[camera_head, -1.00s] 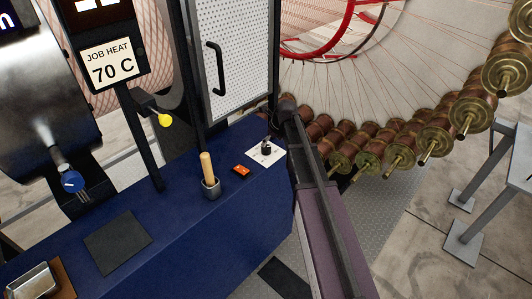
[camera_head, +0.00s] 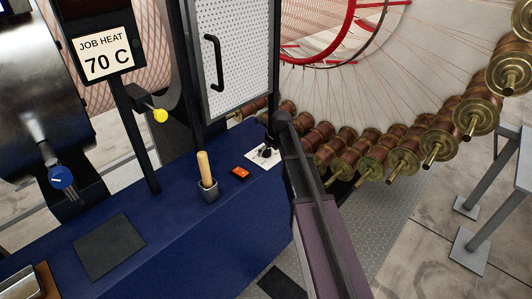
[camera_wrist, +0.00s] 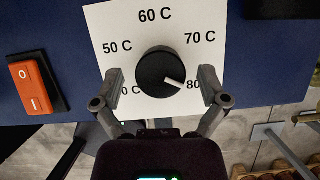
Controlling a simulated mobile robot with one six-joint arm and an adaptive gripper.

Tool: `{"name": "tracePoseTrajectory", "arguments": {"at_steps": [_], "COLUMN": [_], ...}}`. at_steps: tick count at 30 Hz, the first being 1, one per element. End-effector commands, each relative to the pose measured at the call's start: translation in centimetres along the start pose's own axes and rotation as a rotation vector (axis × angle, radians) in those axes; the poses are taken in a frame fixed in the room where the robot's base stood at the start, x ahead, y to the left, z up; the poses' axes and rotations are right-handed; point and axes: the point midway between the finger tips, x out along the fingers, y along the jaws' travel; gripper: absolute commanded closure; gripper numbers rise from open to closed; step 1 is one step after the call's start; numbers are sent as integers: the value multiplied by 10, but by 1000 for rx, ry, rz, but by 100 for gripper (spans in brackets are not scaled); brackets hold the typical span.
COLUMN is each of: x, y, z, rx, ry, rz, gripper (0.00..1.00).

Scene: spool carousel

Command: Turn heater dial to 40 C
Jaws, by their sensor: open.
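The heater dial (camera_wrist: 160,68) is a round black knob with a white pointer, on a white card (camera_wrist: 108,20) marked 50 C, 60 C, 70 C and 80 C. A label at lower left is partly hidden by a finger and shows only "0 C". The pointer aims lower right, towards 80 C. My gripper (camera_wrist: 158,84) is open, one finger on each side of the dial, with card showing between fingers and knob. In the head view, the card (camera_head: 254,161) lies on the blue bench and my gripper is at the dial.
An orange rocker switch (camera_head: 241,173) is left of the card on the blue bench (camera_head: 190,245). A wooden-handled tool (camera_head: 205,172) stands in a grey holder. A sign (camera_head: 104,53) reads JOB HEAT 70 C. Brass-ended spools (camera_head: 405,160) line the carousel at right.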

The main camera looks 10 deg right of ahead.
Motion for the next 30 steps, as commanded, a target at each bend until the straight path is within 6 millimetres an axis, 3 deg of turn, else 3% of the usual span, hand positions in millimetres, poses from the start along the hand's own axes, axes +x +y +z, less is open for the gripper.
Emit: {"name": "tracePoseTrajectory", "arguments": {"at_steps": [8,16,30], "x": [0,0,0], "y": [0,0,1], "z": [0,0,0], "rx": [0,0,-46], "ry": [0,0,1], "rz": [0,0,23], "gripper": [7,87,89]}}
